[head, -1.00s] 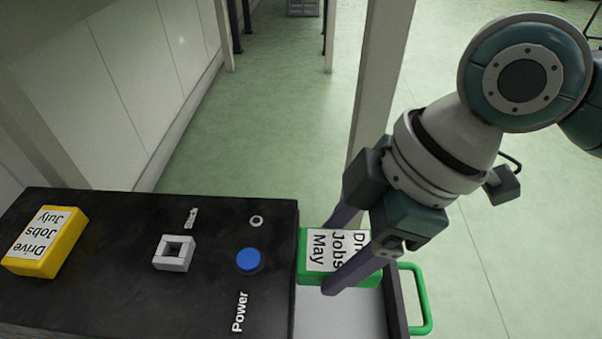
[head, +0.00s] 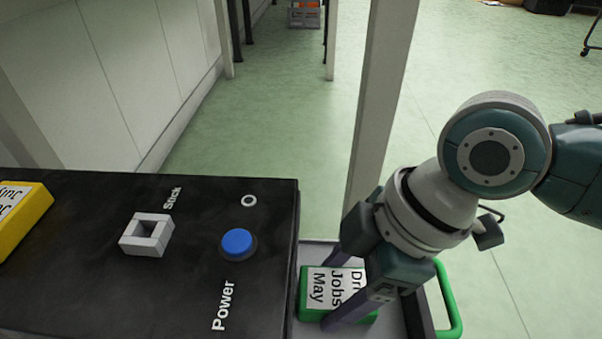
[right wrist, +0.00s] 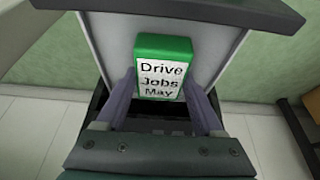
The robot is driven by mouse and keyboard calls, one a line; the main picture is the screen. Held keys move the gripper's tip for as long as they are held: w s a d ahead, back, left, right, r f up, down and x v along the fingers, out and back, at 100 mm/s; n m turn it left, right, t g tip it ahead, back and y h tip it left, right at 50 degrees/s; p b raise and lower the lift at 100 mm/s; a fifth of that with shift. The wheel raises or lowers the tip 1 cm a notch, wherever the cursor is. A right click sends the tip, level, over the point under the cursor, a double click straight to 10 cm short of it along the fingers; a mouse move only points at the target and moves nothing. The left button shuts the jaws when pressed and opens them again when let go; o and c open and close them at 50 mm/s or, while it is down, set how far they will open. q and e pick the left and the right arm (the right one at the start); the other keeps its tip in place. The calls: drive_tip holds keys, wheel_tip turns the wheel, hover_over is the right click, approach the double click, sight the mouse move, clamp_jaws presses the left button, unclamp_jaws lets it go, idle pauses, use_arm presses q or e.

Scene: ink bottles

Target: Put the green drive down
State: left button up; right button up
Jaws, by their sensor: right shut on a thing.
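The green drive (head: 312,306) has a white label reading "Drive Jobs May". My right gripper (head: 340,292) is shut on it, with one finger on either side. The drive is low over or on the grey tray (head: 392,319) beside the black box; I cannot tell whether it touches the tray floor. In the right wrist view the green drive (right wrist: 163,45) sits between the fingers of my right gripper (right wrist: 162,85), its label facing the camera. My left gripper is not in view.
The black box (head: 90,300) carries a blue power button (head: 238,243), a white square socket (head: 146,234) marked "Stick", and a yellow drive (head: 20,215) at the left. The tray has a green handle (head: 447,300) on its right. A pale post (head: 383,100) stands behind.

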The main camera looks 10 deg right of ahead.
drive_tip(key=shift+f, duration=0.15)
drive_tip(key=o, duration=1.5)
drive_tip(key=shift+r, duration=0.3)
drive_tip(key=p+v, duration=0.9)
drive_tip(key=v, duration=0.3)
drive_tip(key=s+a+m+t, duration=0.1)
drive_tip(key=s+a+m, duration=0.3)
drive_tip(key=s, duration=0.1)
drive_tip(key=s+d+r+m+t+h, duration=0.1)
drive_tip(key=s+d+m+h, duration=0.3)
drive_tip(key=d+m, duration=0.5)
drive_tip(key=shift+s+r, duration=0.7)
drive_tip(key=shift+s, duration=0.2)
